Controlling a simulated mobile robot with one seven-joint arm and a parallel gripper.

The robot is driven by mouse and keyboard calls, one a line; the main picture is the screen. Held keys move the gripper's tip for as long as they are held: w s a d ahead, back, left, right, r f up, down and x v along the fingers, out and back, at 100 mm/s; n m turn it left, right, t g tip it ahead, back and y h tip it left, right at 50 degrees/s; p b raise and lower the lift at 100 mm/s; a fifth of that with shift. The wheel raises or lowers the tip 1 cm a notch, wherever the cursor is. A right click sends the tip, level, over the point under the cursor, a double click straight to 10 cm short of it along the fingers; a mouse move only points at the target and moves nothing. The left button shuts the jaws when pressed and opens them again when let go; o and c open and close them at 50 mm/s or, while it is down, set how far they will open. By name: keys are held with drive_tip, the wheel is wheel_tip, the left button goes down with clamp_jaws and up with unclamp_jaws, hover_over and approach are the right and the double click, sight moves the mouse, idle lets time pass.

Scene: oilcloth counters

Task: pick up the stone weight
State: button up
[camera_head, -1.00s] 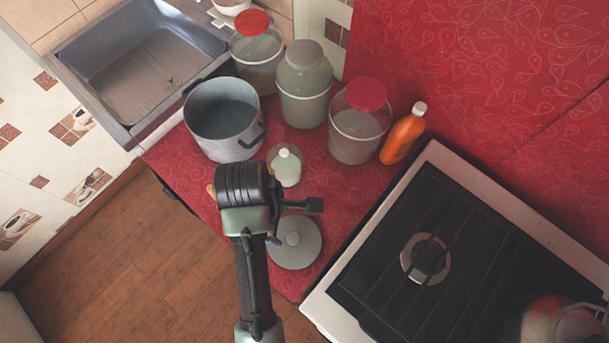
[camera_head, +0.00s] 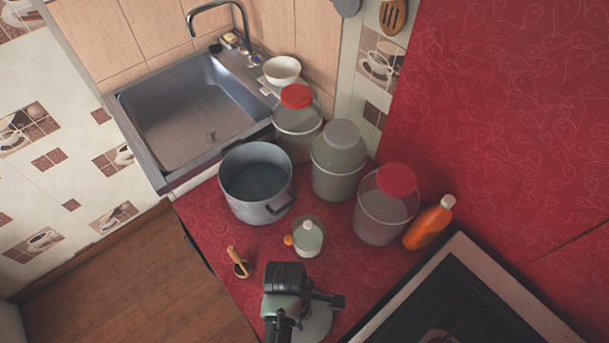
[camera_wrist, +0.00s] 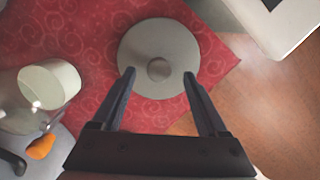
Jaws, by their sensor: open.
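The stone weight appears to be the flat, round grey disc with a small central knob (camera_wrist: 172,32). It lies on the red patterned counter near its edge. In the head view the disc (camera_head: 319,322) is partly hidden behind my wrist. My gripper (camera_wrist: 159,74) is open and empty, its two fingers apart over the near part of the disc, with the knob between and just beyond the fingertips. The fingers look above the disc; I cannot tell the exact height. In the head view the fingertips are hidden.
Several large lidded jars (camera_head: 337,180) are behind. The stove (camera_head: 450,300) borders the right side; a sink (camera_head: 195,115) lies beyond.

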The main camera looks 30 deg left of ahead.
wheel_tip(320, 180, down, 2)
drive_tip(key=shift+d+f, duration=0.1)
drive_tip(key=shift+d, duration=0.05)
clamp_jaws()
idle(0.4)
drive_tip(key=shift+w, duration=0.15)
idle(0.9)
